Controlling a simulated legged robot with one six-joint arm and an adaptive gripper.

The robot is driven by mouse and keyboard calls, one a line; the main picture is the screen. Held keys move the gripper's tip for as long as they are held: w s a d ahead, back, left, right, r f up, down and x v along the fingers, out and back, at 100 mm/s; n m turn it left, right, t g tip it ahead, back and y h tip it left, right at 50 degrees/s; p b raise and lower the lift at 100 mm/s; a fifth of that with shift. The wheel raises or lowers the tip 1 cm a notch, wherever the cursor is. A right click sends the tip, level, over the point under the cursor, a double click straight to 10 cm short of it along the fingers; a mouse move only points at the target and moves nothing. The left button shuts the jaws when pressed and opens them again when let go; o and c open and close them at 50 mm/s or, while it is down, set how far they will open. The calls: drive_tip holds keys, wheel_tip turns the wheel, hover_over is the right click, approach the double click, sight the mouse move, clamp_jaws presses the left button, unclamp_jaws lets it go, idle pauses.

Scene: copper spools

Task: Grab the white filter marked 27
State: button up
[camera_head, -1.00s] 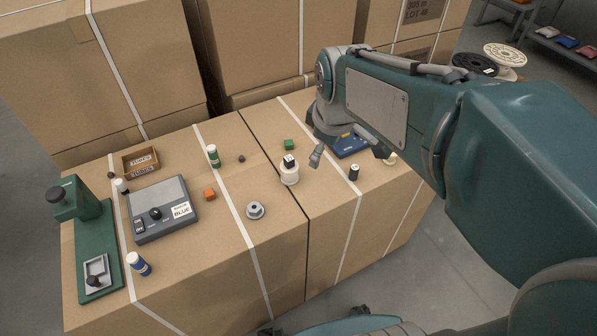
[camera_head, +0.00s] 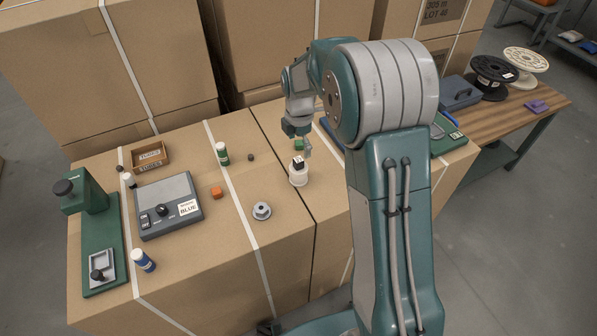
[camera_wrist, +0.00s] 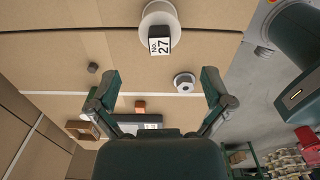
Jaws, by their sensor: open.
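A small dark block with a white face marked 27 (camera_wrist: 160,46) sits on a round white holder (camera_wrist: 163,10) in the wrist view. In the head view the block (camera_head: 298,161) stands on top of the white holder (camera_head: 299,178), upright on the carton top. My gripper (camera_wrist: 160,76) is open and empty, its two fingers spread wide. In the wrist view the block appears beyond the fingertips, roughly centred between them. In the head view my gripper (camera_head: 303,141) is close behind and above the block; its fingers are small and partly hidden there.
A grey control box (camera_head: 166,205) is farther left. My arm hides much of the right side.

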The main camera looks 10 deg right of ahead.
sight(299, 168)
wheel_tip(299, 168, down, 10)
drive_tip(key=shift+w+r, duration=0.1)
drive_tip(key=shift+r, duration=0.05)
drive_tip(key=c, duration=1)
